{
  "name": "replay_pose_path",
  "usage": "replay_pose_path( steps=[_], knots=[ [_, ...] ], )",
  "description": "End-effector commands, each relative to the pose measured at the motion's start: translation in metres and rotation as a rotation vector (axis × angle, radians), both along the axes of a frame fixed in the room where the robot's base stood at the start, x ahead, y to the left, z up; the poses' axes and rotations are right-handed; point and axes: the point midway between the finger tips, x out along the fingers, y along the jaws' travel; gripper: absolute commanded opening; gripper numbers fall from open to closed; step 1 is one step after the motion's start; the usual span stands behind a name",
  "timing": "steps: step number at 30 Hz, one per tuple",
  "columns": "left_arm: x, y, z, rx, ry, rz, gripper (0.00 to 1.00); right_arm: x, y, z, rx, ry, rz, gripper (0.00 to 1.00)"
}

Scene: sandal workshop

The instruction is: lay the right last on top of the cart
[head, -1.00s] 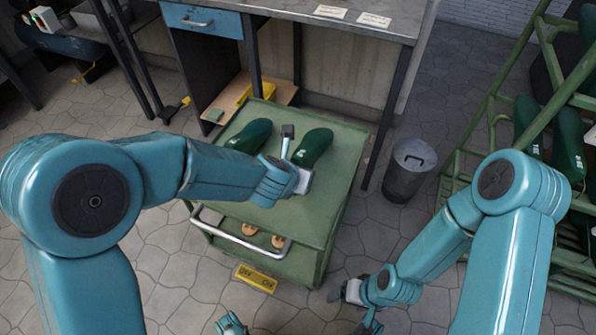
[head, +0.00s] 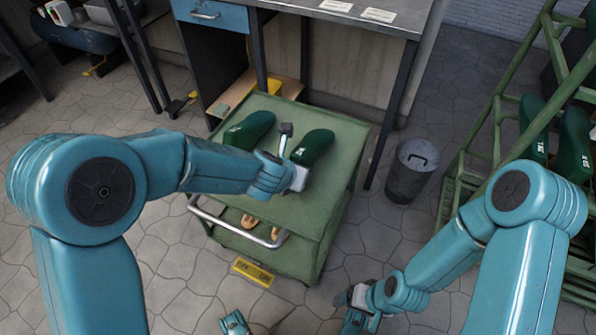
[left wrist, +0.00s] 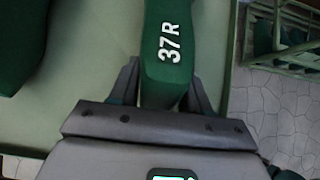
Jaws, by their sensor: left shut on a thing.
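The right last (head: 315,146) is dark green and lies over the far right part of the green cart's (head: 318,230) top. In the left wrist view the last (left wrist: 172,62) shows the white mark "37R". My left gripper (head: 298,172) is shut on its near end, one finger on each side (left wrist: 156,92). I cannot tell whether the last's underside touches the cart top. Another dark green last (head: 248,131) lies to its left on the cart, apart from it. My right gripper (head: 352,294) is low beside the cart's right side; its fingers are too small to read.
A workbench (head: 345,20) with a blue drawer stands behind the cart. A grey bin (head: 411,172) stands to the right. A green rack (head: 480,140) with more green lasts is at the far right. Tan objects (head: 250,221) lie on the cart's lower shelf, behind its handle (head: 240,232).

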Motion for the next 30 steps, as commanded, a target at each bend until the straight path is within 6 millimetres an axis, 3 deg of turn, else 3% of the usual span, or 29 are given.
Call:
replay_pose_path(
  steps=[20,21,23,30],
  knots=[
    [0.0,-0.0002,-0.0028,0.0,-0.003,0.001,0.17,-0.0001,0.0001,-0.0044,0.0,0.0,0.0,0.77],
    [-0.0003,-0.0004,-0.0022,0.0,-0.003,0.001,0.6,-0.0001,0.0001,-0.0037,0.0,0.0,0.001,0.77],
    [-0.0005,-0.0007,-0.0023,0.0,-0.002,0.001,0.77,-0.0001,0.0001,-0.0037,0.0,0.0,0.0,0.77],
    [-0.0014,-0.0006,-0.0041,0.0,0.001,0.001,0.77,-0.0001,0.0,-0.0038,0.0,0.0,0.0,0.77]
  ],
)
